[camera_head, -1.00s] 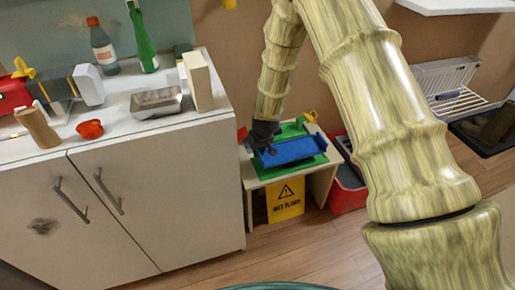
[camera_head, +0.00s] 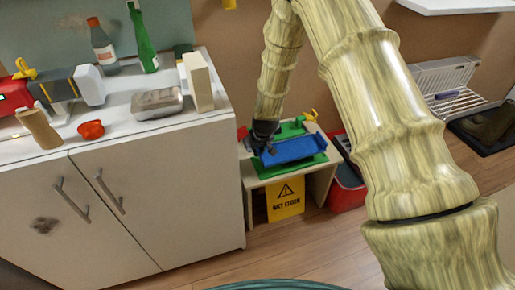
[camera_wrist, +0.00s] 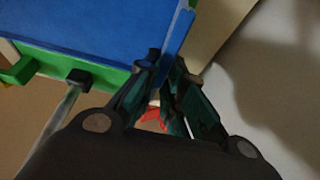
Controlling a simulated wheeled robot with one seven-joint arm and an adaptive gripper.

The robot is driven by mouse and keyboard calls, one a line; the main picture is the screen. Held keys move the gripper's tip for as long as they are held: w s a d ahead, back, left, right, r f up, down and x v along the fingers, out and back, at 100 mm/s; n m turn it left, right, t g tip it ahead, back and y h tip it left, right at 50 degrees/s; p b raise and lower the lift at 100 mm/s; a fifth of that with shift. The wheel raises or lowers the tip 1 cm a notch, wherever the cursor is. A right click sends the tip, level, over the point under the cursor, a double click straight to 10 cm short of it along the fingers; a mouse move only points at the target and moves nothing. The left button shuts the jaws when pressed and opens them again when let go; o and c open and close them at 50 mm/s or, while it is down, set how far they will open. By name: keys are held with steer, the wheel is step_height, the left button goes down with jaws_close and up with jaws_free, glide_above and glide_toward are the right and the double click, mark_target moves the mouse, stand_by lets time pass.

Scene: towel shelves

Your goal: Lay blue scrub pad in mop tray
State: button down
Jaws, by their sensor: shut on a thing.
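My gripper (camera_head: 265,148) is at the left end of a blue piece on a small low table. In the head view the blue surface (camera_head: 292,150) has raised ends and lies over a green base (camera_head: 290,168). I cannot tell where pad and tray part; the fingers hide the strip's lower end.
A yellow wet-floor sign (camera_head: 286,200) stands under the low table, and a red bin (camera_head: 346,190) stands to its right. A white cabinet (camera_head: 150,200) is close on the left, with bottles and a metal tin (camera_head: 157,103) on top.

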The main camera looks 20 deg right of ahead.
steer(key=shift+f+b, duration=0.7)
steer(key=shift+f, duration=1.8)
stand_by(1.8)
steer(key=c, duration=1.5)
jaws_free()
steer(key=shift+o, duration=0.2)
steer(key=shift+r, duration=0.1)
steer(key=v, duration=1.2)
steer(key=s+f+g, duration=0.1)
steer(key=s+f, duration=0.7)
steer(key=s, duration=0.2)
steer(key=s+f+g, duration=0.1)
steer(key=s+f, duration=0.7)
steer(key=s, duration=0.3)
steer(key=s+f+g, duration=0.1)
steer(key=s+f, duration=0.1)
steer(key=s, duration=0.9)
steer(key=s+f+g, duration=0.1)
steer(key=s+f, duration=0.2)
steer(key=s, duration=0.8)
step_height(320, 180, up, 19)
steer(key=p, duration=1.9)
steer(key=shift+s+r+m, duration=0.25)
steer(key=shift+s+m, duration=0.1)
steer(key=shift+m, duration=0.05)
